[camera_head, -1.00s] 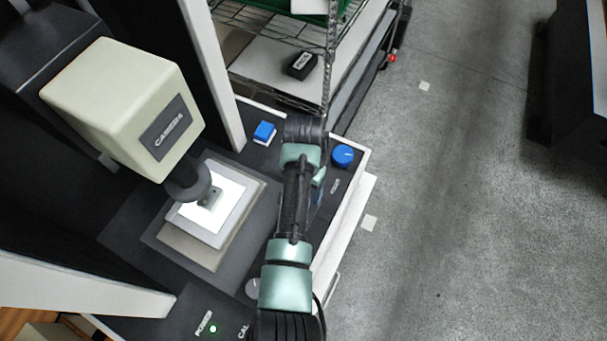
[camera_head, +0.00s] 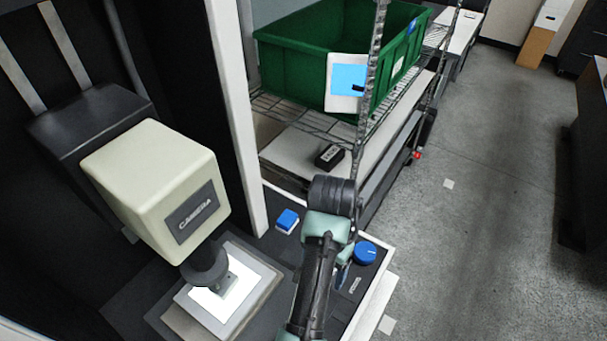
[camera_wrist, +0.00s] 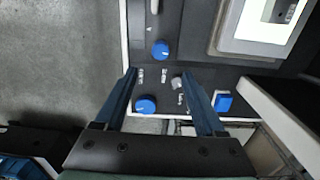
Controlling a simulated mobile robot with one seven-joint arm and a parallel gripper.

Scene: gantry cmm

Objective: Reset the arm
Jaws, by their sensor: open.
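My arm (camera_head: 318,270) reaches over the right part of the machine's dark panel in the head view. My gripper (camera_wrist: 159,74) shows in the wrist view with its two blue fingers spread and nothing between the tips. It points down over the panel, above the blue knobs and a small grey knob (camera_wrist: 177,82). In the head view the gripper is mostly hidden behind the arm.
The cream camera head (camera_head: 160,190) hangs over a lit stage (camera_head: 258,290) with a small grey part on it. A blue knob (camera_head: 365,253) and blue button (camera_head: 287,220) are close to my arm. A wire shelf holds a green bin (camera_head: 300,50).

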